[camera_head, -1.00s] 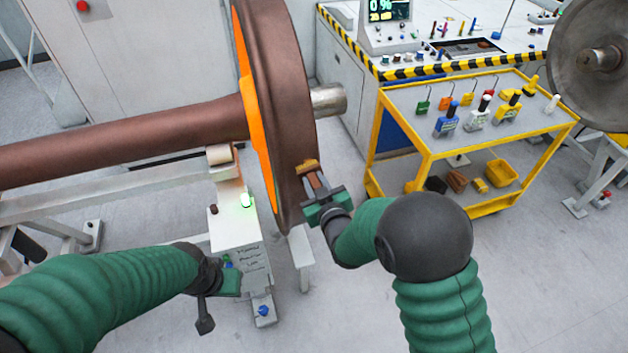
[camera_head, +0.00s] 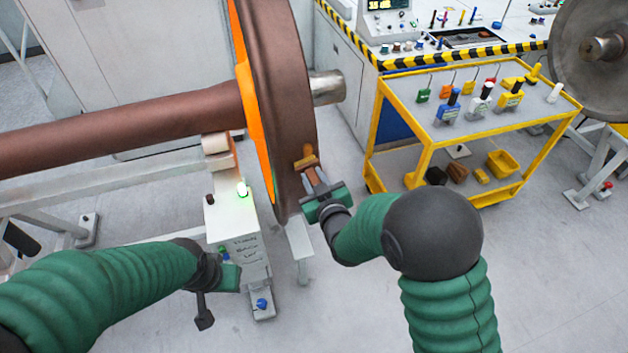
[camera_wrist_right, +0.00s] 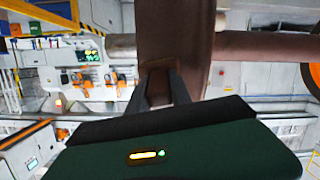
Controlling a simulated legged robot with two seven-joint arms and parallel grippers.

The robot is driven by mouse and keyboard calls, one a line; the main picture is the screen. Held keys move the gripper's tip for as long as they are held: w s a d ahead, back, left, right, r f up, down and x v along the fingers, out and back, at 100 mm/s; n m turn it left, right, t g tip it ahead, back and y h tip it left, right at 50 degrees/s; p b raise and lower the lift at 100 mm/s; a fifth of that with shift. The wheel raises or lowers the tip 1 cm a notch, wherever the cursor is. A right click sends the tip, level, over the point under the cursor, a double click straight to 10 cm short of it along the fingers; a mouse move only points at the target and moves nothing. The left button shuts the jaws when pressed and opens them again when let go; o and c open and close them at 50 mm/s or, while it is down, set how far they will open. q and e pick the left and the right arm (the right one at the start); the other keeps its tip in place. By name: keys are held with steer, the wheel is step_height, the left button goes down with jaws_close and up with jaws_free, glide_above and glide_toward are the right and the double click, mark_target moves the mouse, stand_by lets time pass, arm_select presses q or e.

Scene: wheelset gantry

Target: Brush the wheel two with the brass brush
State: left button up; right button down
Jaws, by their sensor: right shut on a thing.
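A large brown wheel (camera_head: 287,95) with an orange inner face sits on a brown axle (camera_head: 120,125) in the head view. My right gripper (camera_head: 318,187) is shut on the brass brush (camera_head: 306,161), whose head meets the lower right of the wheel's rim. In the right wrist view, the brush (camera_wrist_right: 158,84) shows between the fingers, against the brown wheel (camera_wrist_right: 172,30). Exact bristle contact is hidden. My left gripper (camera_head: 226,276) is low beside the white control box; its finger opening cannot be made out.
The white control box (camera_head: 232,232) stands under the axle with a lit green button. A yellow cart (camera_head: 425,140) with bottles and tools is at right. Behind it is a striped bench (camera_head: 455,55) with a display (camera_head: 388,5). A grey wheel (camera_head: 590,75) stands far right.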

steer(key=shift+w+a+r+p, duration=0.1)
steer(key=shift+w+r+p, duration=0.3)
steer(key=shift+r, duration=0.6)
steer(key=shift+w+a+r+p, duration=0.1)
steer(key=shift+r+p, duration=0.45)
steer(key=shift+r, duration=0.5)
steer(key=shift+w+a+r+p, duration=0.15)
steer(key=shift+r+p, duration=0.35)
steer(key=shift+r, duration=0.5)
steer(key=shift+w+d+f+b, duration=0.1)
steer(key=shift+w+f+b, duration=0.05)
steer(key=shift+b, duration=0.15)
steer(key=f+b, duration=0.2)
steer(key=s+f+b, duration=0.1)
steer(key=f+b, duration=0.2)
steer(key=s+f+b, duration=0.1)
steer(key=f+b, duration=0.1)
steer(key=shift+d+f, duration=0.3)
steer(key=shift+r, duration=0.1)
steer(key=shift+s+r, duration=0.1)
steer(key=shift+s, duration=0.05)
steer(key=shift+v, duration=2.85)
steer(key=shift+s+d, duration=0.1)
